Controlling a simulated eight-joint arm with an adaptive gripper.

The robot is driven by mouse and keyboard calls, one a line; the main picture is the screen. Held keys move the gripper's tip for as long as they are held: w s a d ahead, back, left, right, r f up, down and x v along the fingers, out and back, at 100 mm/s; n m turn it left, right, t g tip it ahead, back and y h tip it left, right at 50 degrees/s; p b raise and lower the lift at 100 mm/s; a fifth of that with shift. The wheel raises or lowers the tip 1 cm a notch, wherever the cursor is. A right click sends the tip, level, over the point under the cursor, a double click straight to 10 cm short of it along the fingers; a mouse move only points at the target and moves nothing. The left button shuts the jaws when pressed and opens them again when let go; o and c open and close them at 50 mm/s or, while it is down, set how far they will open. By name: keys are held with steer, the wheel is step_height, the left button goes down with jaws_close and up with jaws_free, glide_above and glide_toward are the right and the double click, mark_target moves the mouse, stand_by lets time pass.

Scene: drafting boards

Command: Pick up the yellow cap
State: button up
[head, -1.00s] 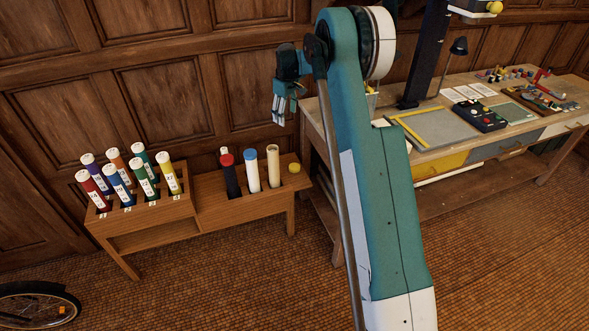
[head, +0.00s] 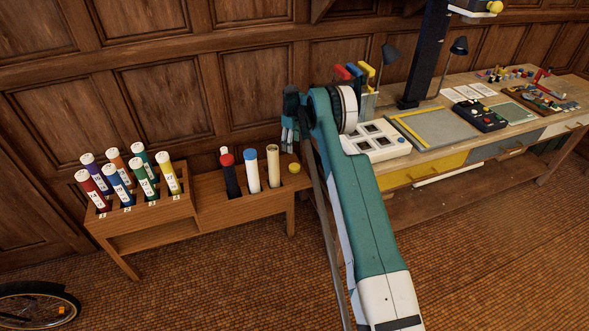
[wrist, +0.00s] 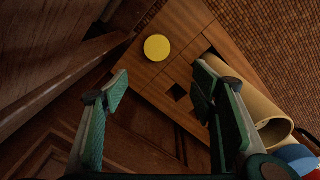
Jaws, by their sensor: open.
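The yellow cap (head: 294,168) lies on the right end of the low wooden rack's top, right of the cream tube. In the wrist view the yellow cap (wrist: 157,48) is a round disc on the wood, beyond the fingertips and between their lines. My gripper (head: 289,139) hangs above and slightly behind the cap in the head view, apart from it. In the wrist view my gripper (wrist: 160,85) has its two green-padded fingers spread wide, with nothing between them.
The cream open tube (head: 273,167) stands beside the cap, with a blue-capped tube (head: 252,172) and a red-capped tube (head: 229,176) further left. A square hole (wrist: 178,92) is near the cap. The panelled wall (head: 180,100) is close behind. A workbench (head: 440,160) stands right.

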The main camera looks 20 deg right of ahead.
glide_above(295, 166)
steer(key=shift+n, duration=0.3)
steer(key=f, duration=0.9)
steer(key=shift+s+a+f, duration=0.1)
steer(key=shift+s+a, duration=0.05)
steer(key=shift+s, duration=0.05)
steer(key=shift+f+b, duration=0.35)
steer(key=shift+f, duration=0.9)
steer(key=shift+f+b, duration=0.8)
steer(key=shift+f, duration=1.8)
steer(key=c, duration=0.7)
